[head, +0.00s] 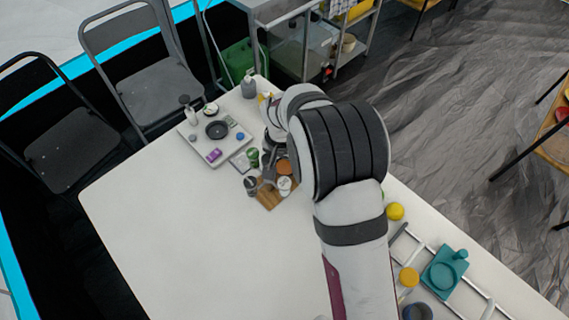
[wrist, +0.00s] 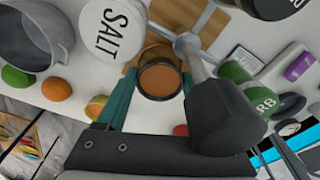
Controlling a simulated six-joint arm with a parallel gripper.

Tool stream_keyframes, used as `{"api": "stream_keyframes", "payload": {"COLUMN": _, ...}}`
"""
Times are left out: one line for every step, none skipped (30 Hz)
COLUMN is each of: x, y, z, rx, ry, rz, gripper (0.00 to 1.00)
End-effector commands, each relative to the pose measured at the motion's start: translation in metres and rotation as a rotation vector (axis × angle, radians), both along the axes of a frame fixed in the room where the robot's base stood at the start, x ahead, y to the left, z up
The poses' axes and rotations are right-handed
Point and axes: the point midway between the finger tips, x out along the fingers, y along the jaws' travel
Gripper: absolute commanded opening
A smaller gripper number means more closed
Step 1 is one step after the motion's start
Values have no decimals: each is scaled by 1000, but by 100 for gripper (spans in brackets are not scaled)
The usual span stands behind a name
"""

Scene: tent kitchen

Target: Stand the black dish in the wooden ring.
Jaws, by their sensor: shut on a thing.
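In the wrist view my gripper (wrist: 157,98) has its teal fingers on either side of a round dish with a black rim (wrist: 160,96) and a brown inside. It appears shut on this dish. A brown wooden board (wrist: 152,48) lies beyond it. In the head view the brown round top of the dish (head: 284,167) shows beside my arm, near the board (head: 266,201). My wrist hides much of the gripper there. Another black round dish (head: 217,130) lies on the pale tray. I cannot make out a wooden ring clearly.
A salt tin (wrist: 115,28), a grey pot (wrist: 30,38) and a green herb jar (wrist: 235,75) crowd round the gripper. A large black knob (wrist: 225,118) on a grey stem partly covers the right finger. The pale tray (head: 198,150) stands left; the table's front left (head: 190,255) is clear.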

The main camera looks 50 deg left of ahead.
Motion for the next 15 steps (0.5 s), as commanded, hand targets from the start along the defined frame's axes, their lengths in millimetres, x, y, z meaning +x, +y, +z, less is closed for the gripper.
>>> {"api": "stream_keyframes", "payload": {"x": 0, "y": 0, "z": 0, "rx": 0, "ry": 0, "rz": 0, "gripper": 38}}
{"api": "stream_keyframes", "payload": {"x": 0, "y": 0, "z": 0, "rx": 0, "ry": 0, "rz": 0, "gripper": 38}}
{"api": "stream_keyframes", "payload": {"x": 0, "y": 0, "z": 0, "rx": 0, "ry": 0, "rz": 0, "gripper": 38}}
{"api": "stream_keyframes", "payload": {"x": 0, "y": 0, "z": 0, "rx": 0, "ry": 0, "rz": 0, "gripper": 38}}
{"api": "stream_keyframes", "payload": {"x": 0, "y": 0, "z": 0, "rx": 0, "ry": 0, "rz": 0, "gripper": 38}}
{"api": "stream_keyframes", "payload": {"x": 0, "y": 0, "z": -1, "rx": 0, "ry": 0, "rz": 0, "gripper": 38}}
{"api": "stream_keyframes", "payload": {"x": 0, "y": 0, "z": -1, "rx": 0, "ry": 0, "rz": 0, "gripper": 38}}
{"api": "stream_keyframes", "payload": {"x": 0, "y": 0, "z": -2, "rx": 0, "ry": 0, "rz": 0, "gripper": 38}}
{"api": "stream_keyframes", "payload": {"x": 0, "y": 0, "z": -2, "rx": 0, "ry": 0, "rz": 0, "gripper": 38}}
{"api": "stream_keyframes", "payload": {"x": 0, "y": 0, "z": -3, "rx": 0, "ry": 0, "rz": 0, "gripper": 38}}
{"api": "stream_keyframes", "payload": {"x": 0, "y": 0, "z": -4, "rx": 0, "ry": 0, "rz": 0, "gripper": 38}}
{"api": "stream_keyframes", "payload": {"x": 0, "y": 0, "z": -5, "rx": 0, "ry": 0, "rz": 0, "gripper": 38}}
{"api": "stream_keyframes", "payload": {"x": 0, "y": 0, "z": -5, "rx": 0, "ry": 0, "rz": 0, "gripper": 38}}
{"api": "stream_keyframes", "payload": {"x": 0, "y": 0, "z": -6, "rx": 0, "ry": 0, "rz": 0, "gripper": 38}}
{"api": "stream_keyframes", "payload": {"x": 0, "y": 0, "z": -7, "rx": 0, "ry": 0, "rz": 0, "gripper": 38}}
